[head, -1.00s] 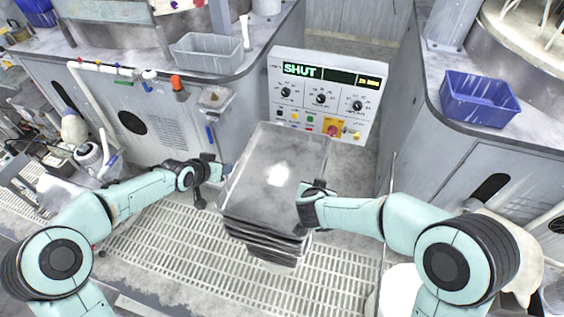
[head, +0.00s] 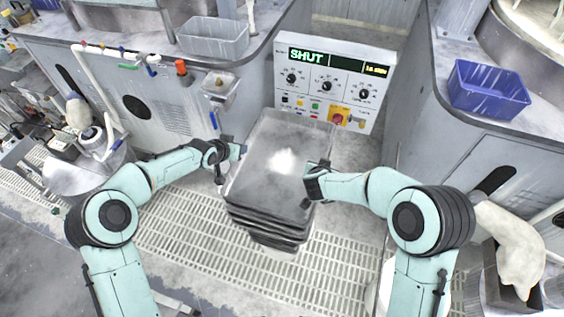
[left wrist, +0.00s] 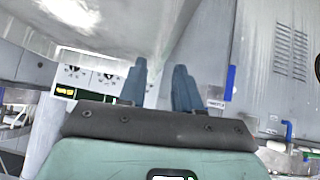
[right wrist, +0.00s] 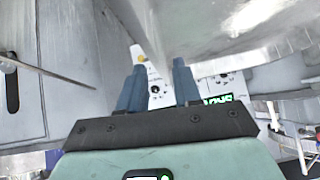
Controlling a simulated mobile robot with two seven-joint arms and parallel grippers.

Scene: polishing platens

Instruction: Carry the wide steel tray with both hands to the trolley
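The wide steel tray (head: 270,185) is a grey open tray with a bright reflection in it. In the head view it sits at centre, on top of a dark layered stack (head: 265,228). My left gripper (head: 240,151) is at its left edge and my right gripper (head: 311,172) is at its right edge. The wrist views show the fingers of the left (left wrist: 160,80) and right (right wrist: 160,80) grippers apart, with the tray's pale side close beyond them. Whether the fingers touch the tray is unclear. The trolley cannot be made out with certainty.
A control panel (head: 330,88) reading SHUT stands just behind the tray. Grey counters flank it, with a blue bin (head: 488,90) on the right and a grey bin (head: 212,40) on the left. Slatted floor grating (head: 180,228) lies open in front.

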